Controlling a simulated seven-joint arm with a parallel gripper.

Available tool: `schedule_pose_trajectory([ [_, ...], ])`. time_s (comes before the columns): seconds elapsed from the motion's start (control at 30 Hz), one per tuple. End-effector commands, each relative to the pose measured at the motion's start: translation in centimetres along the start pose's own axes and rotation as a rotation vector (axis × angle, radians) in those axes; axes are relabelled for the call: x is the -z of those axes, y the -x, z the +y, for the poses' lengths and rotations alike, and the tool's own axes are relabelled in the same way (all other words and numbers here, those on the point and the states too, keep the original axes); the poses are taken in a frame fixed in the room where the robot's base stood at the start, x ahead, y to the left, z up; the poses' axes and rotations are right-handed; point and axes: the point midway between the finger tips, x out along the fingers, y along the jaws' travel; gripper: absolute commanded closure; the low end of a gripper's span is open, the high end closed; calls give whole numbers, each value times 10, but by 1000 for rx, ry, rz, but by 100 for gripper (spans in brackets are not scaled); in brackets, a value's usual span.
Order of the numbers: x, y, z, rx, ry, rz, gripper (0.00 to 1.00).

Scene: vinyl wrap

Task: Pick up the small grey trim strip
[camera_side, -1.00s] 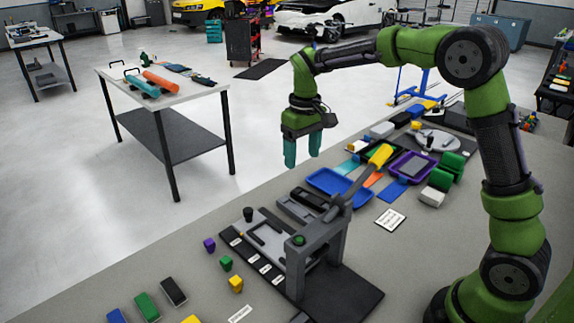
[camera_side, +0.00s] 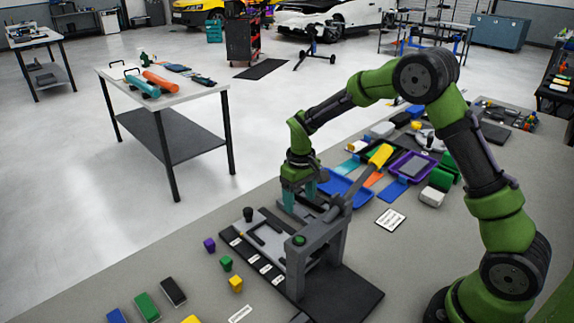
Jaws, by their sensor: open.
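My gripper (camera_side: 299,203) points down with its two teal fingers apart, low over the far side of the fixture. Nothing shows between the fingers. Below and around the fingertips are grey and black narrow trays (camera_side: 322,203), partly hidden by the fingers and the press frame. I cannot clearly pick out the small grey trim strip; it may be hidden there or too small to tell. Whether the fingertips touch anything is unclear.
A blue tray (camera_side: 357,190) and purple tray (camera_side: 411,166) lie behind. Small coloured blocks lie front left.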

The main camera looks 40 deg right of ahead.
Motion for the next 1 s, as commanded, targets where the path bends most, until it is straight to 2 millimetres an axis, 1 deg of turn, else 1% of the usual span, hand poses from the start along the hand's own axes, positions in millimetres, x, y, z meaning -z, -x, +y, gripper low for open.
schedule_pose_trajectory([
  [0.03,0,-10,1,0,-1,-6,30],
  [0.2,1,-31,2,0,-1,-3,30],
  [0.3,1,-36,2,0,-1,-1,30],
  [0.5,1,-36,2,0,-1,0,30],
  [0.57,1,-36,2,0,0,0,37],
  [0.9,2,-36,2,0,0,0,90],
  [0.93,2,-36,2,0,0,0,91],
  [1.0,2,-36,2,0,0,0,92],
])
